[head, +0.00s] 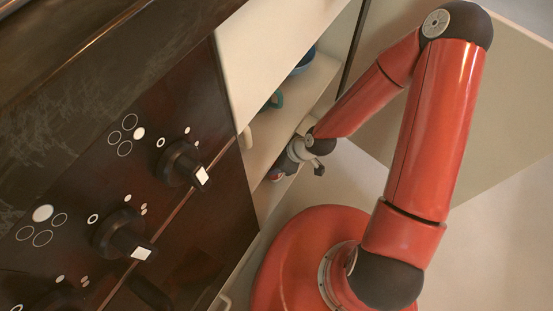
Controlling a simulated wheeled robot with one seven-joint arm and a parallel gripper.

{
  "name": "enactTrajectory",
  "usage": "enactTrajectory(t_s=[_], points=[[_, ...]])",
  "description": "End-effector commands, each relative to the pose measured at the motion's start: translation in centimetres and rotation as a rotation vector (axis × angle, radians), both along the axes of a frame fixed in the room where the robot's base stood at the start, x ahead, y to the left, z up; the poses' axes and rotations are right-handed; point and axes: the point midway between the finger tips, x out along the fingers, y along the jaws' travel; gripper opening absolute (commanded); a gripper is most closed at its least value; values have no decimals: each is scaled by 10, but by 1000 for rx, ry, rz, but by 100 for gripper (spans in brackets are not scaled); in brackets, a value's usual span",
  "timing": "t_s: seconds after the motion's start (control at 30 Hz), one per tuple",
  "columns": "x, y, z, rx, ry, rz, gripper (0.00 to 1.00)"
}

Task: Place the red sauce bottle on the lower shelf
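My gripper (289,164) reaches into an open cabinet beside the dark stove panel. Its fingers are small and partly hidden by the wrist and the cabinet edge, so I cannot tell whether they are open or shut. A small red and dark patch (276,174) shows at the fingertips. It may be part of the red sauce bottle, but I cannot tell, nor whether it is held. A pale shelf (297,108) shows inside the cabinet above the gripper. The lower shelf is mostly hidden behind the cabinet edge and my arm.
A teal mug-like item (275,100) and a blue item (304,62) stand in the cabinet. The stove panel with black knobs (185,165) fills the left. An open pale door panel (450,130) stands behind my arm. Pale floor shows at the lower right.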

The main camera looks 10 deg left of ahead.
Motion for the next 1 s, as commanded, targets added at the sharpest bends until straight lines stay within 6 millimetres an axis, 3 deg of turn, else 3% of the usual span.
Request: enactTrajectory(t_s=[0.13,0.17,0.3,0.67,1.0], points=[[0,0,-3,0,0,0,49],[0,0,-2,0,0,0,60],[0,0,-1,0,0,0,78],[0,-2,3,0,0,-1,78],[-3,-38,61,0,-3,-7,78]])
